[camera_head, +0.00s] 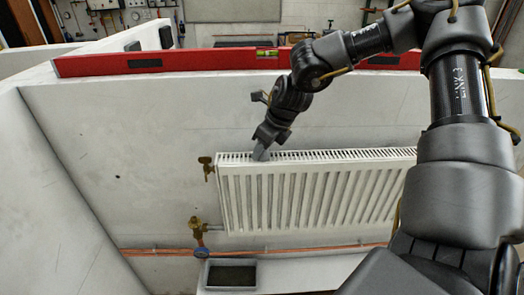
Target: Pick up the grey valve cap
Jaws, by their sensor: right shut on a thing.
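My right gripper (262,149) reaches down to the top grille of the white radiator (300,195), near its left end. It is shut on a small grey thing, which I take to be the grey valve cap (260,154). The fingers hide much of it, and I cannot tell whether it still touches the grille. A brass valve (206,164) sits at the radiator's upper left corner. Another brass valve (197,228) is at its lower left, with a blue round part (201,253) below. My left gripper is not in view.
A red spirit level (180,62) lies along the top of the white bay wall (120,140). Copper pipes (290,248) run below the radiator. A grey tray with a dark inside (232,262) stands below. A side wall (50,200) closes the left.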

